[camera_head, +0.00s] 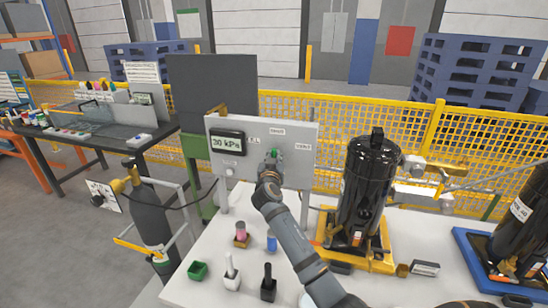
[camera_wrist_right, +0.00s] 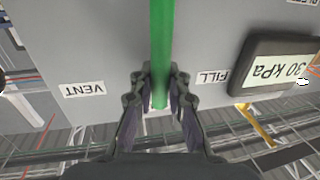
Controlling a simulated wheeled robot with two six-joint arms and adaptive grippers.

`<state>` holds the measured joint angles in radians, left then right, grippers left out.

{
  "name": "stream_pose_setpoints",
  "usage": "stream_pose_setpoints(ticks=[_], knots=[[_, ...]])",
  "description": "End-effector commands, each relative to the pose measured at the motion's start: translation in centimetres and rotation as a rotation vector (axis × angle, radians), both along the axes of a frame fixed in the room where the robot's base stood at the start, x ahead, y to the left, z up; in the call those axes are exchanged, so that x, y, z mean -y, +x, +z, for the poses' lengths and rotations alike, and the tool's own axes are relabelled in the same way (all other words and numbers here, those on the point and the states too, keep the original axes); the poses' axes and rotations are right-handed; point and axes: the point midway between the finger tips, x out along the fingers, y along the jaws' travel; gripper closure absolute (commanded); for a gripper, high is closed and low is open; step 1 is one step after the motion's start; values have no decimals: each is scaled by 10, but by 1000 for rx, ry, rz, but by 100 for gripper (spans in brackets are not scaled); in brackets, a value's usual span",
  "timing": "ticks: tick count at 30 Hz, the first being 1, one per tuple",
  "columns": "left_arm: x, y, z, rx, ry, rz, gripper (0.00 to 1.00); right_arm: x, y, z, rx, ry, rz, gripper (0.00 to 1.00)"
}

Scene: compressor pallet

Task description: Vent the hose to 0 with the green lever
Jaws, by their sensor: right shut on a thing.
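The green lever (camera_wrist_right: 161,50) stands out from a grey panel (camera_head: 300,175) and runs between the fingers of my right gripper (camera_wrist_right: 160,88) in the right wrist view. The right gripper (camera_head: 271,165) is shut on the lever; in the head view it hides most of it. The lever lies between the FILL label (camera_wrist_right: 212,77) and the VENT label (camera_wrist_right: 82,89), and a third label sits above it. The gauge (camera_head: 227,143) reads 30 kPa. My left gripper is not in view.
A black compressor (camera_head: 366,190) stands on a yellow base right of the panel. A green tray (camera_head: 198,270), a pink item (camera_head: 241,230), a blue item (camera_head: 271,243) and small pots stand on the white table (camera_head: 205,293). A dark cylinder (camera_head: 152,215) stands at left.

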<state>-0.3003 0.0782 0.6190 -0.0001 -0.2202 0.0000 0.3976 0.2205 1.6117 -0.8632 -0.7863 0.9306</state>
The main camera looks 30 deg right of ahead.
Motion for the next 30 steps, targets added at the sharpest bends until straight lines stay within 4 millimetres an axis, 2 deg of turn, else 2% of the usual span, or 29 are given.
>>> stream_pose_setpoints(ticks=[5, 11, 17, 24, 30], knots=[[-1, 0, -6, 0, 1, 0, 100, 1, -1, -4, 7, 9, 0, 100], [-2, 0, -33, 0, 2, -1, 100, 5, -7, -11, 63, 55, 0, 100], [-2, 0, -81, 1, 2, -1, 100, 15, -18, -20, 175, 152, 0, 100], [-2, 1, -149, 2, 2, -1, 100, 28, -34, -30, 345, 301, -2, 100], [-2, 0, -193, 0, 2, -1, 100, 37, -43, -35, 465, 407, -2, 100]])
